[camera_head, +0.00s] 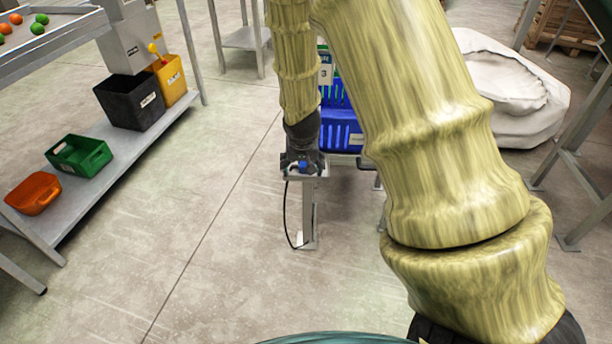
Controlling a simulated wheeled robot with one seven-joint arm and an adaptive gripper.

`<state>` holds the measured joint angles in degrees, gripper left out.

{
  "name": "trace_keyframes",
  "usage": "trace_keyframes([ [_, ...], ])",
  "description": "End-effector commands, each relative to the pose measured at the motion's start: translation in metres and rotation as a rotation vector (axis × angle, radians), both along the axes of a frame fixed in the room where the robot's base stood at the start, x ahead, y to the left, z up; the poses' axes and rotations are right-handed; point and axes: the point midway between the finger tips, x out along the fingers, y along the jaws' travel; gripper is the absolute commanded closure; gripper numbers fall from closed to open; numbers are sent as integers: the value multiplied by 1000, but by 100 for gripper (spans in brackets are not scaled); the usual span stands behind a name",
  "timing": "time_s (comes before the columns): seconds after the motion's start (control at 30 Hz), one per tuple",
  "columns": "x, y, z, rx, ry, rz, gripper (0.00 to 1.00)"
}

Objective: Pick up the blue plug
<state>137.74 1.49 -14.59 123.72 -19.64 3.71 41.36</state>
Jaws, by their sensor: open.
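The blue plug (303,166) is a small blue spot on top of a narrow metal stand (309,205). My gripper (302,158) is dark, points down over the stand and is open. Its fingers are right around or just beside the plug; at this size I cannot tell whether they touch it. Most of the plug is hidden by the gripper. A black cable (285,215) hangs in a loop from the stand's top towards its foot.
Blue crates (340,128) stand close behind the stand. A shelf rack (95,180) at left holds a green bin (80,155), an orange bin (35,193), a black bin (130,100) and a yellow bin (172,82). The floor left of the stand is clear.

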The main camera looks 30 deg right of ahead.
Motion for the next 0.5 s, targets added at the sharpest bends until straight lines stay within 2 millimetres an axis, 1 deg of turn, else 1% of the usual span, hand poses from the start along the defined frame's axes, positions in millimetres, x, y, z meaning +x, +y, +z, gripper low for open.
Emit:
trace_keyframes([
  [0.03,8,-7,4,-7,-16,-19,25],
  [0.1,15,-15,16,-15,-29,-44,25],
  [0.2,21,-21,26,-21,-40,-66,25],
  [0.27,23,-24,29,-23,-44,-73,25],
  [0.37,25,-26,28,-24,-45,-78,25],
  [0.5,29,-29,15,-24,-45,-78,25],
])
